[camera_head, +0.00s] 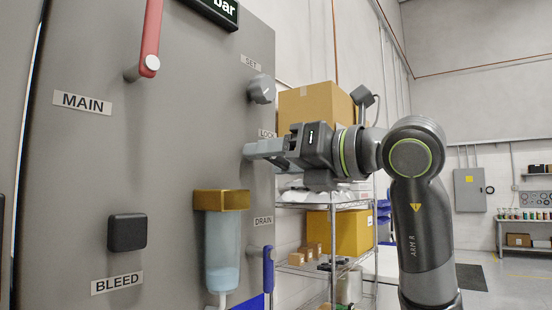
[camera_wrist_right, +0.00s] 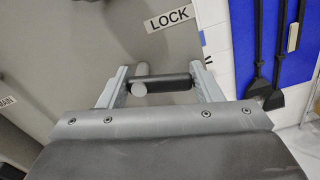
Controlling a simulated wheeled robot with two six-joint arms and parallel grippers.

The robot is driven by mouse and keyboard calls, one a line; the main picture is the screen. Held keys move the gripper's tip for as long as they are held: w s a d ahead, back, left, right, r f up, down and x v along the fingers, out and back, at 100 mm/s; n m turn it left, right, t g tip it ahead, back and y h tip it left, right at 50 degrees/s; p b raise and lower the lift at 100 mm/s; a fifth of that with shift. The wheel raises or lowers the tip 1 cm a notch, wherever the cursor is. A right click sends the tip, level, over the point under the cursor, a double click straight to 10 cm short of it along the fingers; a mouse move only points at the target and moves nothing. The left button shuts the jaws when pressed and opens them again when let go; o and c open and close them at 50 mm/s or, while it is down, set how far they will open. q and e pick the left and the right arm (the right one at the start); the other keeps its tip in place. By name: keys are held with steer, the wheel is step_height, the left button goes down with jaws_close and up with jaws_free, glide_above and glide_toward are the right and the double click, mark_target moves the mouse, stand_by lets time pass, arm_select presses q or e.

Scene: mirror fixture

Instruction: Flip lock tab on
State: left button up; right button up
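The lock tab (camera_wrist_right: 168,83) shows in the right wrist view as a short dark bar on a light grey round pivot, below the LOCK label (camera_wrist_right: 170,17) on the grey panel. The bar points to the right in that view. My right gripper (camera_wrist_right: 158,84) is open, with one finger on each side of the tab. The right finger is very close to the bar's end; I cannot tell if it touches. In the head view my right gripper (camera_head: 264,149) is at the panel by the partly covered LOCK label (camera_head: 266,133), hiding the tab. My left gripper is not in view.
The grey panel (camera_head: 160,160) also carries a red lever (camera_head: 151,35), a SET knob (camera_head: 261,89), a dark square button (camera_head: 127,232), a brass-topped filter bowl (camera_head: 221,245) below my gripper and a blue DRAIN handle (camera_head: 268,268). A shelf with boxes (camera_head: 340,205) stands behind.

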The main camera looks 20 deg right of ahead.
steer(key=c, duration=0.5)
steer(key=shift+r+n, duration=0.25)
steer(key=shift+n, duration=1.35)
steer(key=o, duration=1)
steer(key=shift+d, duration=0.1)
